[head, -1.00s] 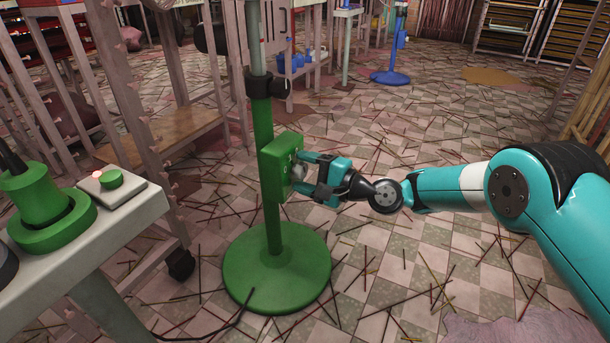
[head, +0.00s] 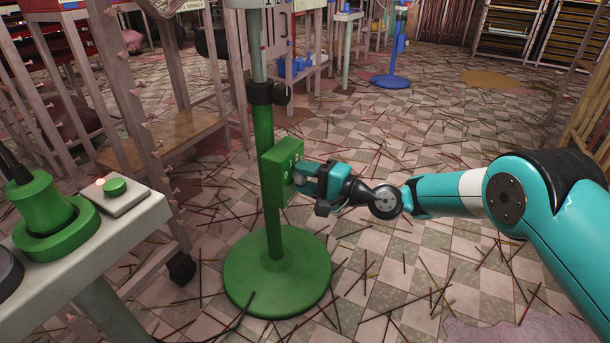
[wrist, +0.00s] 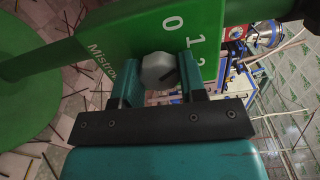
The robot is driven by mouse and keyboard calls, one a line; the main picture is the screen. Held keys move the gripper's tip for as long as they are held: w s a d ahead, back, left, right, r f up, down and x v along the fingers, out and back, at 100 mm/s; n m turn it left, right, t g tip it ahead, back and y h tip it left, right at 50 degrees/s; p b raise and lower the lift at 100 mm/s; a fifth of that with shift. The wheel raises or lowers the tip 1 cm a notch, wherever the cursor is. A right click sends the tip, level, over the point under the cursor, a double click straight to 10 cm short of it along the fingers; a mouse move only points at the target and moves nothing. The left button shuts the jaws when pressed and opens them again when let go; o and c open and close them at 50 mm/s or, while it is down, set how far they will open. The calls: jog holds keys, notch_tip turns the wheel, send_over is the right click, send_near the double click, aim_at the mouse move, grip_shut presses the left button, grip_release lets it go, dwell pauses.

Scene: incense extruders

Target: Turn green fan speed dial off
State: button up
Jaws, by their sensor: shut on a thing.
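The green fan's speed control is a green box (head: 282,172) on its green pole (head: 264,130), which stands on a round base (head: 277,271). In the wrist view, the dial (wrist: 158,70) is a pale grey faceted knob on the green face (wrist: 130,38). The numbers 0, 1 and 2 curve above and right of it. A dark mark shows on the knob's lower right side. My gripper (head: 303,178) is at the box's right face. In the wrist view my gripper (wrist: 162,80) has a finger on each side of the knob, shut on it. In the head view the knob is hidden.
A table (head: 150,222) with a green button box (head: 115,193) stands at the left. Wooden racks (head: 125,90) stand behind it. A blue fan (head: 391,79) stands far back. Thin sticks litter the tiled floor, which is otherwise open around the fan base.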

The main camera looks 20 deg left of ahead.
jog(key=n, duration=0.5)
jog(key=shift+n+p, duration=0.3)
jog(key=shift+p, duration=0.05)
dwell(0.4)
jog(key=o, duration=0.9)
jog(key=shift+d, duration=0.1)
jog(key=shift+c, duration=0.2)
jog(key=shift+o, duration=0.3)
jog(key=s+d+b, duration=0.1)
jog(key=d+b, duration=0.6)
jog(key=d, duration=1)
jog(key=shift+s, duration=0.15)
